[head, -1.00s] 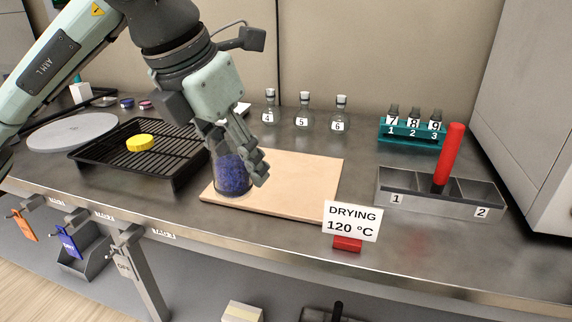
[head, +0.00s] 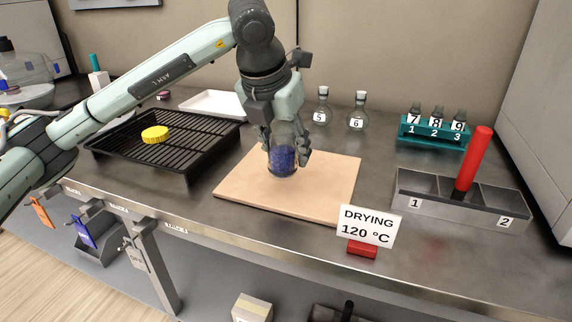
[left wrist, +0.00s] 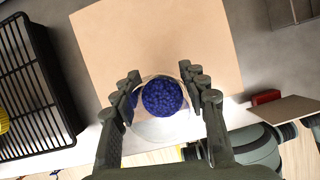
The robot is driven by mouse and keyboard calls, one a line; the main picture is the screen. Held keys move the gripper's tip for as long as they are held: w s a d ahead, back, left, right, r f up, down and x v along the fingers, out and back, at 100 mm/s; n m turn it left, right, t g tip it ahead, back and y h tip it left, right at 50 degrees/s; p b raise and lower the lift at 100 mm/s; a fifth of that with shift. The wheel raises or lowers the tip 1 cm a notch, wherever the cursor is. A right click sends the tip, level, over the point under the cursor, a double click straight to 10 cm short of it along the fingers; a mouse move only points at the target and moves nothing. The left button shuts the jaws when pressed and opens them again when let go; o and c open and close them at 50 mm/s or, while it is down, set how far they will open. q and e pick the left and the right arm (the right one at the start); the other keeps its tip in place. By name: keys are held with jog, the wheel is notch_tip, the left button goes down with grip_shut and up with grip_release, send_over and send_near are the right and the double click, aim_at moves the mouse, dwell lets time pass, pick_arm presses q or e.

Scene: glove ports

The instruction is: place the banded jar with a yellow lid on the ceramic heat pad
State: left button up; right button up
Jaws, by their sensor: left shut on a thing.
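A clear glass jar (head: 282,158) with dark blue granules is held upright in my left gripper (head: 284,150). The left wrist view looks down into its open top at the blue granules (left wrist: 162,97), with a finger on each side. No lid is on it, and no band can be made out. A yellow lid (head: 155,133) lies on the black rack. The flat beige square slab (head: 245,190), which looks like the heat pad, lies under the jar in the head view. I cannot tell whether the jar's base touches it. My right gripper is not in view.
The black wire rack (head: 112,146) stands left of the slab, with a white tray (head: 212,103) behind it. Numbered flasks (head: 357,118) and a teal vial rack (head: 430,133) stand behind. A "DRYING 120 °C" sign (head: 367,227) and a divided metal box (head: 425,190) are to the right.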

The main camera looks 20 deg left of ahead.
aim_at(286, 168)
pick_arm(q)
notch_tip(286, 168, down, 4)
jog(key=shift+r, duration=0.25)
jog(key=shift+f, duration=0.15)
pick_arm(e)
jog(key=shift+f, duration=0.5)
pick_arm(q)
jog(key=shift+f, duration=0.1)
